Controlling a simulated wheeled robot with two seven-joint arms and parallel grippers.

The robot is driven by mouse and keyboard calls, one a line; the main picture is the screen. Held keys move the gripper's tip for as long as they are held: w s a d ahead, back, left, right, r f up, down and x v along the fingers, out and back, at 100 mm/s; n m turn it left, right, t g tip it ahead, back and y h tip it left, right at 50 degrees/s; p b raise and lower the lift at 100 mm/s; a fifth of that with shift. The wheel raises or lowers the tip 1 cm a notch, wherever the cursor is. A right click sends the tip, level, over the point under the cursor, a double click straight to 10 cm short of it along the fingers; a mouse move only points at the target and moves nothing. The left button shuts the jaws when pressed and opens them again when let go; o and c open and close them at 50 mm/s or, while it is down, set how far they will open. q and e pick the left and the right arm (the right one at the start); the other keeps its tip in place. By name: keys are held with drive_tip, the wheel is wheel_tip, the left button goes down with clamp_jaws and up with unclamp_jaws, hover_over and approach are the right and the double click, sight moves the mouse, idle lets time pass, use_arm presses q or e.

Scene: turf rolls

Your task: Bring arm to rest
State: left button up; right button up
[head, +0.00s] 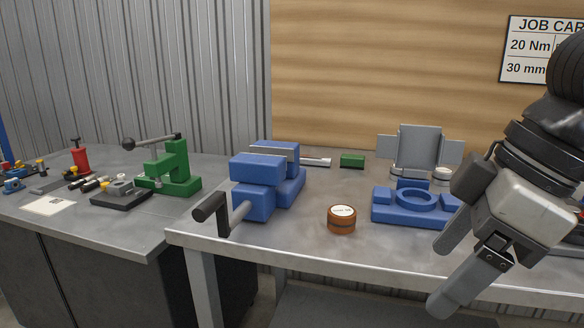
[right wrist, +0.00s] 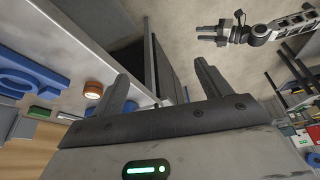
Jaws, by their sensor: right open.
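My right gripper (head: 440,278) hangs at the right of the head view, in front of the workbench's front edge, fingers pointing down and left. It is open, and nothing is between its fingers. In the right wrist view its two fingers (right wrist: 163,72) stand apart with floor and bench leg behind them. An arm with a small gripper (right wrist: 206,33), which looks like my left one, shows at the top of the right wrist view, away from the bench. It is too small to tell whether its jaws are open. The left arm is not in the head view.
The workbench (head: 300,240) bears a blue vise (head: 258,168), an orange-brown round tin (head: 341,220), a blue ring fixture (head: 400,212) and a green block (head: 352,161). A side table (head: 120,225) at left holds a green press (head: 178,170). The tin is left of my right gripper.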

drive_tip(key=w+a+f+m+t+y+p, duration=0.2)
drive_tip(key=w+a+f+y, duration=0.15)
drive_tip(key=a+f, duration=0.35)
drive_tip(key=w+a+f+m+t+y+p, duration=0.1)
drive_tip(key=w+a+f+m+t+y, duration=0.25)
drive_tip(key=f, duration=0.55)
use_arm(q)
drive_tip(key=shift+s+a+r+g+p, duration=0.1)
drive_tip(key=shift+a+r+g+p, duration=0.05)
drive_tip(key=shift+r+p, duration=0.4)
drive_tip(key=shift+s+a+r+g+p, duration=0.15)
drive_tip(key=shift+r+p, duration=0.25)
drive_tip(key=shift+p, duration=0.2)
use_arm(e)
drive_tip(key=s+d+f+m+t+h, duration=0.1)
drive_tip(key=s+d+f+m+h, duration=0.1)
drive_tip(key=s+f, duration=0.4)
drive_tip(key=s+d+f+m+t+h, duration=0.2)
drive_tip(key=s+d+f+h, duration=0.3)
drive_tip(key=f, duration=0.6)
drive_tip(key=shift+s+d+f+m, duration=0.35)
drive_tip(key=shift+d+m, duration=0.1)
drive_tip(key=shift+d, duration=0.5)
